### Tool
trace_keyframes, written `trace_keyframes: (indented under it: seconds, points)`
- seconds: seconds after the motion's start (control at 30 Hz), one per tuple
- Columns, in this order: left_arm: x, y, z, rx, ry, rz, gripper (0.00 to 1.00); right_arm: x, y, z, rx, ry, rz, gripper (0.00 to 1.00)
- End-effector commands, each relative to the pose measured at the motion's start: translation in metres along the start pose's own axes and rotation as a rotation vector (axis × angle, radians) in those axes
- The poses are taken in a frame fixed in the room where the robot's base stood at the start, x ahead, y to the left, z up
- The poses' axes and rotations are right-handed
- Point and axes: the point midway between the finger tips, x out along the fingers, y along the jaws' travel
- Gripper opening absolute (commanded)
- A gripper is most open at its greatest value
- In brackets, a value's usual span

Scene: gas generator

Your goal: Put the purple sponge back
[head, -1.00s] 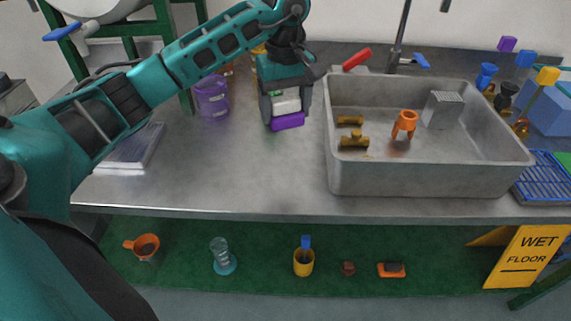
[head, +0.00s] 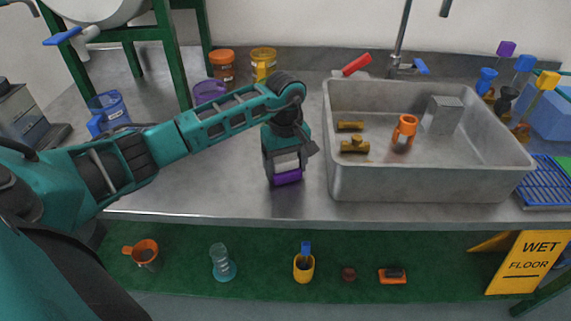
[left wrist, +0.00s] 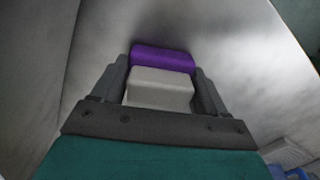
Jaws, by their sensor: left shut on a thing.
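The purple sponge (head: 288,178), a small block with a whitish upper part, is between the fingers of my left gripper (head: 285,174) in the head view. In the left wrist view the purple part (left wrist: 162,59) of the sponge and its pale part (left wrist: 160,87) sit between both fingers of my left gripper (left wrist: 162,78). My left gripper is shut on it, pointing down over the steel counter (head: 225,185), just left of the sink. Whether the sponge touches the counter I cannot tell. My right gripper is not in view.
The grey sink (head: 425,187) holds an orange part (head: 404,130), brass fittings (head: 354,146) and a grey block (head: 441,115). Orange (head: 222,68) and yellow (head: 263,65) jars stand at the back. A blue rack (head: 547,182) is at right. The counter's front stretch is clear.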

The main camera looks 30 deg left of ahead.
Motion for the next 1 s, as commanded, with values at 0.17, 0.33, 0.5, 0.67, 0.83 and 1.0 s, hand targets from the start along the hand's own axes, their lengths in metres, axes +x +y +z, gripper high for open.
trace_keyframes:
  seconds: [0.17,0.33,0.5,0.67,0.83,1.0]
  points:
    - [0.001,0.000,0.000,0.000,0.000,0.000,0.49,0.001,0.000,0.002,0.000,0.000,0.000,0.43]
    - [0.002,0.000,0.000,0.000,0.000,-0.001,0.84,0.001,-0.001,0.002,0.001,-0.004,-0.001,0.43]
    - [0.002,0.000,0.000,0.000,0.000,-0.001,0.99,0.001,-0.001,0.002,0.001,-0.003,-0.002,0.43]
    - [0.002,0.000,0.000,0.000,0.000,-0.001,0.99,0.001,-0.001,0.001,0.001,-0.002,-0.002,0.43]
    - [-0.004,0.000,0.000,0.000,0.001,0.001,0.99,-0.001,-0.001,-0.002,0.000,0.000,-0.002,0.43]
    - [-0.034,0.000,-0.002,0.000,0.006,0.002,0.99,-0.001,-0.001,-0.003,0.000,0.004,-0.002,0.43]
